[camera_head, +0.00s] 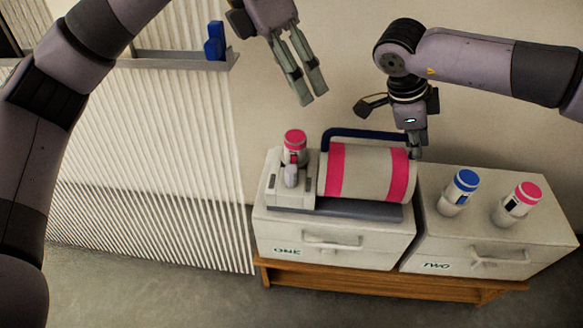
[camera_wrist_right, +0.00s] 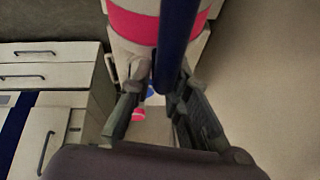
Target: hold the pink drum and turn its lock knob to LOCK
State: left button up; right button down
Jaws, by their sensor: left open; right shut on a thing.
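The pink drum (camera_head: 368,175), cream with two pink bands, lies on its side in a cradle on the unit marked ONE. Its band also shows in the right wrist view (camera_wrist_right: 130,25). A blue bar handle (camera_head: 355,131) runs behind its top. A pale upright piece (camera_head: 291,176) on the grey block at the drum's left end looks like the lock knob; no LOCK marking is readable. My right gripper (camera_head: 416,153) is shut at the drum's right end, with the blue bar between its fingers (camera_wrist_right: 165,90). My left gripper (camera_head: 314,98) is open, empty, above the drum's left side.
A pink-capped bottle (camera_head: 294,147) stands behind the grey block. A blue-capped bottle (camera_head: 460,192) and another pink-capped one (camera_head: 517,203) stand on the unit marked TWO (camera_head: 490,258). A wall shelf (camera_head: 180,60) holds a blue object (camera_head: 214,42).

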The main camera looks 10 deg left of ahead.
aim_at(292, 169)
pick_arm(q)
jog(key=f+n+y, duration=0.1)
jog(key=f, duration=0.7)
jog(key=w+a+f+n+y, duration=0.1)
jog(key=f+y, duration=0.1)
jog(key=f, duration=0.6)
jog(key=w+f+n+y, duration=0.1)
jog(key=f+y, duration=0.1)
jog(key=f, duration=0.6)
jog(key=shift+a+n, duration=0.15)
jog(key=shift+n, duration=0.15)
jog(key=shift+r, duration=0.1)
jog(key=shift+c, duration=0.6)
grip_shut()
